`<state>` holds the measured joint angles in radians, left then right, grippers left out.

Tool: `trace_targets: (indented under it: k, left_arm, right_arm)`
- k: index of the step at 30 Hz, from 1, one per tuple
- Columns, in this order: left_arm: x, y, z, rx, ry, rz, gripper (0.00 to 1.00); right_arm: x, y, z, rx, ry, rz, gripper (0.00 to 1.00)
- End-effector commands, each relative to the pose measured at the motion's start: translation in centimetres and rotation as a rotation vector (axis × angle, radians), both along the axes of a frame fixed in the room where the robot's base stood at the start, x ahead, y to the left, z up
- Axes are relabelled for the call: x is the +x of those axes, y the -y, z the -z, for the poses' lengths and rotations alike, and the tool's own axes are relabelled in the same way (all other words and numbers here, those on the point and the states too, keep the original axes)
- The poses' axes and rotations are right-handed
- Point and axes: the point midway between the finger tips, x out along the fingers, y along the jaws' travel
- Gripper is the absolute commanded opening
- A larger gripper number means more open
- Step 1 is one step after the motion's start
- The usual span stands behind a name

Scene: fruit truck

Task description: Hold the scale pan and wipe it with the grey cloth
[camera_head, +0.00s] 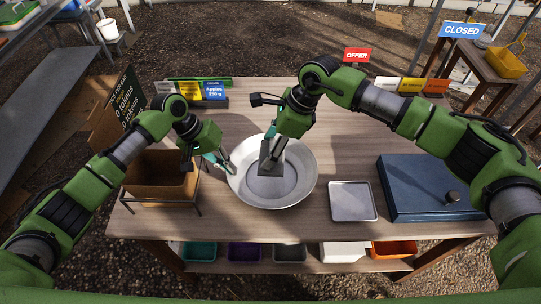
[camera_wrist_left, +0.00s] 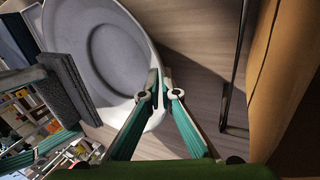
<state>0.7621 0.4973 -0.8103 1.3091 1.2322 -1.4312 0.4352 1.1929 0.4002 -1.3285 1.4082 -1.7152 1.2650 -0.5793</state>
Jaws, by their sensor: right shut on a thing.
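The scale pan (camera_head: 300,185), a wide pale round dish, sits on the wooden table; it also shows in the left wrist view (camera_wrist_left: 100,50). My right gripper (camera_head: 275,143) is shut on the grey cloth (camera_head: 268,167) and holds it over the pan's middle. The cloth (camera_wrist_left: 68,92) looks like a thick dark grey pad in the left wrist view; whether it touches the pan is unclear. My left gripper (camera_head: 229,166) is at the pan's left rim. Its fingertips (camera_wrist_left: 160,82) are close together there, with a narrow gap; whether they grip the rim is unclear.
A brown box (camera_head: 160,178) on a wire stand is left of the pan, near my left arm. A small metal tray (camera_head: 352,202) and a blue case (camera_head: 425,187) lie to the right. Signs stand along the back edge. Coloured bins (camera_head: 245,252) sit below the tabletop.

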Motion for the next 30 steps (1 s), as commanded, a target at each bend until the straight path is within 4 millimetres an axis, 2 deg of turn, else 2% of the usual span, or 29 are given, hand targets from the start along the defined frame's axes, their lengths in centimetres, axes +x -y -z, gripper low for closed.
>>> trace_targets:
  k: [1, 3, 4, 14, 17, 20, 30]
  left_arm:
    - [-0.1, -0.1, 0.2, 0.004, -0.002, -0.001, 0.00]
    - [-0.1, -0.1, 0.2, 0.004, -0.002, -0.001, 0.18]
    - [-0.1, -0.1, 0.2, 0.003, -0.002, -0.001, 0.24]
    - [0.0, -0.1, 0.0, 0.001, 0.000, -0.001, 0.24]
    - [0.1, -0.4, -0.6, 0.001, 0.000, -0.001, 0.24]
    - [0.1, -1.0, -1.9, 0.000, 0.001, -0.002, 0.24]
    - [0.3, -4.0, -8.3, 0.002, 0.001, -0.001, 0.24]
  right_arm:
    - [0.0, 0.0, 0.0, 0.000, 0.000, 0.000, 0.17]
    - [0.0, 0.0, 0.0, 0.000, 0.000, 0.000, 0.17]
    - [0.0, 0.0, 0.0, 0.000, 0.000, 0.000, 0.17]
    - [0.0, 0.0, 0.0, 0.000, 0.000, 0.000, 0.17]
    - [0.0, 0.0, 0.0, 0.000, 0.000, 0.000, 0.17]
    - [0.0, 0.0, 0.0, 0.000, 0.000, 0.000, 0.17]
    - [0.0, 0.0, 0.0, 0.000, 0.000, 0.000, 0.17]
